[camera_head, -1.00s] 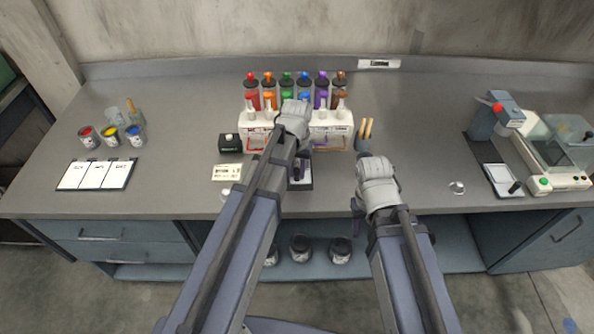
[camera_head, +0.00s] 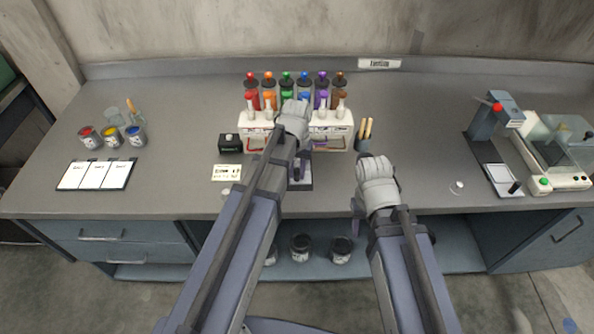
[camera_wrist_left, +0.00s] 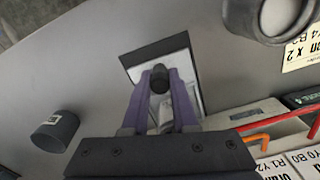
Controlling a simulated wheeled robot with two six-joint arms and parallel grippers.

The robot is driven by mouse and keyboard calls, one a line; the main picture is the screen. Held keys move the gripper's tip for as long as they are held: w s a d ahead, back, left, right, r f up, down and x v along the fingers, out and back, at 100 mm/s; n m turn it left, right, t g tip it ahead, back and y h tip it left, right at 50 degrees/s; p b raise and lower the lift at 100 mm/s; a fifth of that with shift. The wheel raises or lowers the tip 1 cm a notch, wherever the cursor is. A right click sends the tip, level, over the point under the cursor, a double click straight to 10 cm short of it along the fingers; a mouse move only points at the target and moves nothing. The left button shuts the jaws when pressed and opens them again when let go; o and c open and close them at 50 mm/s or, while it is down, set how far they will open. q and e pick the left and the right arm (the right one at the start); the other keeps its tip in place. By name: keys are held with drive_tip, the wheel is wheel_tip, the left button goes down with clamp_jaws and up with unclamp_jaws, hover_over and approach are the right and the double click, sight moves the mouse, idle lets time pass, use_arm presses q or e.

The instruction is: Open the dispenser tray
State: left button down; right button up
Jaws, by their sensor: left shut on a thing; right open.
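The dispenser (camera_head: 334,128) is a white rack with coloured bottles at the back of the bench; my left arm hides its middle. A small tray with a dark rim (camera_head: 308,187) and light inside sticks out in front of it. In the left wrist view the tray (camera_wrist_left: 150,47) shows with a dark round knob (camera_wrist_left: 160,76). My left gripper (camera_head: 298,174) is over the tray, its purple fingers (camera_wrist_left: 161,88) shut on the knob. My right gripper (camera_head: 356,207) is open and apart from the tray, near the bench's front edge; its fingers are mostly hidden.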

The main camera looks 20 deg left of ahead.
use_arm(q)
drive_tip(key=s, duration=0.2)
drive_tip(key=s+d, duration=0.1)
drive_tip(key=s, duration=0.1)
drive_tip(key=s+d, duration=0.1)
drive_tip(key=s, duration=0.2)
drive_tip(key=shift+s, duration=0.1)
drive_tip(key=c, duration=0.7)
unclamp_jaws()
wheel_tip(320, 180, up, 8)
drive_tip(key=p, duration=0.7)
drive_tip(key=shift+f+p, duration=0.1)
drive_tip(key=shift+p, duration=0.3)
